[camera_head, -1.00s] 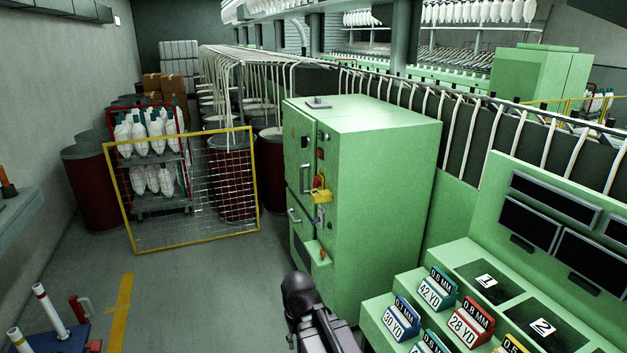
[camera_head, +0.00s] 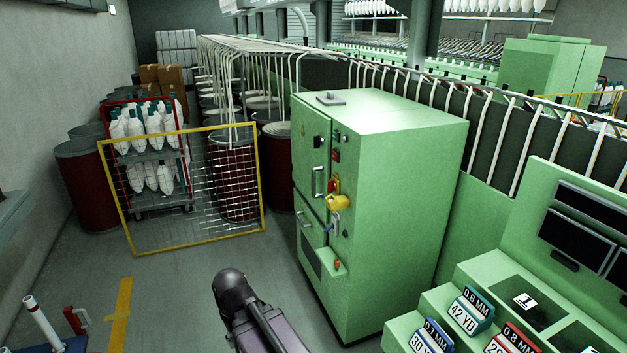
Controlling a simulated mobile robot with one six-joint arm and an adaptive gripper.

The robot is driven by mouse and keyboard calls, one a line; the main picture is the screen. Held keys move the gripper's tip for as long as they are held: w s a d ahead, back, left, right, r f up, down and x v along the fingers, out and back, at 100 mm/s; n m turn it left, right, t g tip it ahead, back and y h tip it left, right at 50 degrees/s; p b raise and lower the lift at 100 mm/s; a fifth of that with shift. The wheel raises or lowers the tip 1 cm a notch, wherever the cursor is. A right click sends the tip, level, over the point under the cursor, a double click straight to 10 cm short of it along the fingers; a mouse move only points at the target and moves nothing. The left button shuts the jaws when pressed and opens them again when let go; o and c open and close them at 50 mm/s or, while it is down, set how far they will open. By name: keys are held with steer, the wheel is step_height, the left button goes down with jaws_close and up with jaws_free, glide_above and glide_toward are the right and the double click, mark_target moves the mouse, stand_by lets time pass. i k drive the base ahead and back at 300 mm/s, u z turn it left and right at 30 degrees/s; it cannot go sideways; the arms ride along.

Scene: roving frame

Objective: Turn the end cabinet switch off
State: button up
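The green end cabinet (camera_head: 400,180) stands in the middle of the head view, with its narrow control face turned to the left. On that face are a red and yellow switch (camera_head: 334,187), with a yellow piece (camera_head: 338,202) sticking out just below it, and a small orange knob (camera_head: 337,265) lower down. The switch's exact position is too small to tell. A dark part of my arm (camera_head: 245,310) shows at the bottom, in front of and left of the cabinet, apart from it. My gripper's fingers are not visible.
A yellow-framed mesh gate (camera_head: 190,246) stands left of the cabinet, before a bobbin cart (camera_head: 150,155) and dark red drums (camera_head: 88,190). A green console (camera_head: 450,270) with numbered label blocks is at right. Grey floor (camera_head: 180,290) is open in front of the gate.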

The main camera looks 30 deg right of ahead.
mark_target(331, 186)
steer(key=i, duration=1.55)
steer(key=z, duration=0.55)
